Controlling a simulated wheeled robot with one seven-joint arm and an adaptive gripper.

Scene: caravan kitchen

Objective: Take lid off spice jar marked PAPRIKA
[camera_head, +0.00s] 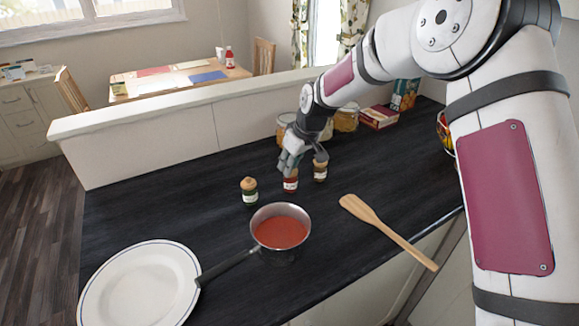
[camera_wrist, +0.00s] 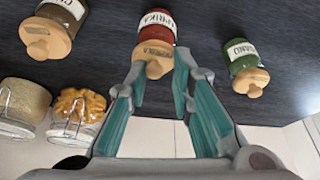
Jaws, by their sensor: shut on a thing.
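The paprika jar (camera_head: 290,186) is a small red spice jar with a white label, standing upright on the dark counter. In the wrist view its label (camera_wrist: 157,20) reads PAPRIKA, partly cut off. Its wooden lid (camera_wrist: 153,52) is on the jar, between the two fingertips. My gripper (camera_head: 290,162) is over the jar from above and shut on the lid; it also shows in the wrist view (camera_wrist: 160,68). In the head view the gripper hides the lid.
A green-jar spice (camera_head: 250,194) stands to the left and a brown one (camera_head: 320,171) close on the right, both wooden-lidded. A saucepan of red sauce (camera_head: 281,230), a white plate (camera_head: 140,288) and a wooden spatula (camera_head: 385,229) lie nearer. Larger jars (camera_head: 346,118) stand behind.

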